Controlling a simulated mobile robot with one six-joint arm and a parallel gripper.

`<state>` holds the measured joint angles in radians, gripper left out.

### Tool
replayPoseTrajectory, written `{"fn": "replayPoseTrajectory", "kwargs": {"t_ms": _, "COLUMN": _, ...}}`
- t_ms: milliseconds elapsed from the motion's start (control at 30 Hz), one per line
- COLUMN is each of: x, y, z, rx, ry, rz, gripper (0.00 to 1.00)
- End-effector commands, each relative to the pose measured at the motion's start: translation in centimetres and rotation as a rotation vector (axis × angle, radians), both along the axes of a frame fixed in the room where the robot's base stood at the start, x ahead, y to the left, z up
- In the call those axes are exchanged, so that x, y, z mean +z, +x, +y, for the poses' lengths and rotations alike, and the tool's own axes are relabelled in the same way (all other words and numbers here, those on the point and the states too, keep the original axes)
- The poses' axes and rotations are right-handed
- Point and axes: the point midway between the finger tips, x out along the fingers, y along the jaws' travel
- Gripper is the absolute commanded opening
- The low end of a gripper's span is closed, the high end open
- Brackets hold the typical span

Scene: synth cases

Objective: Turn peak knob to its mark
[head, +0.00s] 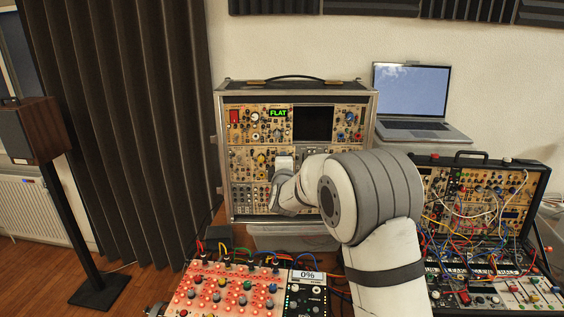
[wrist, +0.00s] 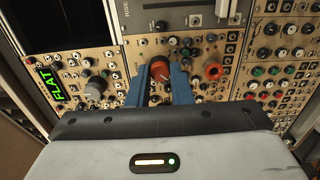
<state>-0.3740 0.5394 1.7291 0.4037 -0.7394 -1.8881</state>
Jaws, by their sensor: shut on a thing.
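In the wrist view, my gripper (wrist: 160,75) has its two blue fingers on either side of an orange-red knob (wrist: 159,68) and is shut on it. The knob's mark and label cannot be made out, so I cannot read its setting. In the head view, my arm reaches to the front of the tan-panelled synth case (head: 219,160), and its wrist hides part of the lower panels and the fingertips. A green display reading FLAT (head: 278,113) is lit on the upper row; it also shows at the left of the wrist view (wrist: 49,84).
A patched case (head: 478,187) stands right, below a laptop (head: 410,90).

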Motion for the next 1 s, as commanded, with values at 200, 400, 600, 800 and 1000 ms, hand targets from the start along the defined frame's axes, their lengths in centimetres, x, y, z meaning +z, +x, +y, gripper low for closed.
{"fn": "replayPoseTrajectory", "kwargs": {"t_ms": 200, "x": -0.29, "y": -0.02, "z": -0.05, "rx": 0.000, "ry": -0.006, "rz": 0.004, "gripper": 0.00}}
{"fn": "replayPoseTrajectory", "kwargs": {"t_ms": 400, "x": -0.29, "y": -0.02, "z": -0.05, "rx": -0.001, "ry": -0.005, "rz": 0.004, "gripper": 0.21}}
{"fn": "replayPoseTrajectory", "kwargs": {"t_ms": 600, "x": -0.17, "y": -0.01, "z": -0.04, "rx": -0.001, "ry": -0.004, "rz": 0.003, "gripper": 0.37}}
{"fn": "replayPoseTrajectory", "kwargs": {"t_ms": 800, "x": -0.09, "y": 0.00, "z": -0.03, "rx": 0.000, "ry": -0.004, "rz": 0.001, "gripper": 0.41}}
{"fn": "replayPoseTrajectory", "kwargs": {"t_ms": 1000, "x": -0.13, "y": -0.91, "z": -0.09, "rx": 0.000, "ry": -0.004, "rz": 0.001, "gripper": 0.41}}
